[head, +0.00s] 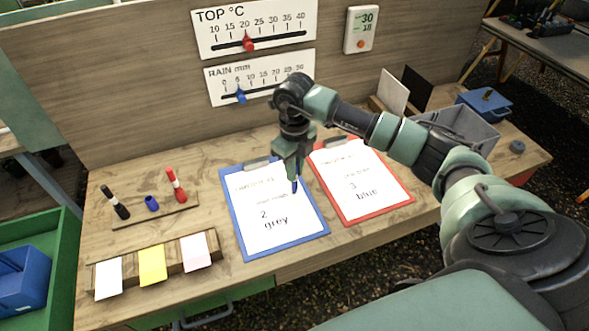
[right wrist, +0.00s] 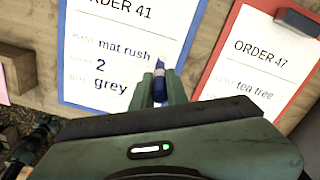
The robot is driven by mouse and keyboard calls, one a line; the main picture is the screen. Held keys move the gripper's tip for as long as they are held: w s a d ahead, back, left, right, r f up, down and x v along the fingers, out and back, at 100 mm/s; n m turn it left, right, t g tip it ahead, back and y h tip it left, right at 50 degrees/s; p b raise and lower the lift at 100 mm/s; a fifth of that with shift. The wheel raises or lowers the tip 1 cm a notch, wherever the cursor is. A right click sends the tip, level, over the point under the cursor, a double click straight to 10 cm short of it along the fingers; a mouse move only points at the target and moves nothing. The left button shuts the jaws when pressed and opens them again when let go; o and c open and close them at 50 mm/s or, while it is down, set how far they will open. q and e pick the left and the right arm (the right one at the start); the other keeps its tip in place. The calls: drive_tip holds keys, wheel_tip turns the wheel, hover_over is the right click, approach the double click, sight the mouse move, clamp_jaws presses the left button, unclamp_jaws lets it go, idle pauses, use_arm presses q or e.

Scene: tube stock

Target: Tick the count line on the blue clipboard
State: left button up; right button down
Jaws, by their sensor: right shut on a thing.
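The blue clipboard (head: 233,222) lies on the bench with a white sheet (head: 258,228). In the right wrist view the blue clipboard (right wrist: 62,60) sheet reads "ORDER 41", "mat rush", "2" and "grey". My right gripper (head: 292,172) is over the right part of this sheet, shut on a blue pen (head: 295,186) that points down. In the right wrist view the pen (right wrist: 159,86) tip is right of the words, near the sheet's right edge. I cannot tell whether the tip touches the paper. I see no tick on the visible sheet. My left gripper is out of view.
A red clipboard (head: 401,206), "ORDER 47", lies just right. A black marker (head: 115,202), a blue cap (head: 152,203) and a red marker (head: 176,185) stand in a rack at left. Note pads (head: 152,264) lie in front. A grey bin (head: 470,128) stands back right.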

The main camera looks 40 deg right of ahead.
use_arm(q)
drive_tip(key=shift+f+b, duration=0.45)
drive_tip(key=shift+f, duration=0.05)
use_arm(e)
drive_tip(key=shift+w+d, duration=0.4)
drive_tip(key=shift+d, duration=0.05)
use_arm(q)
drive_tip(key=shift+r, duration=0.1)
use_arm(e)
drive_tip(key=shift+r, duration=0.1)
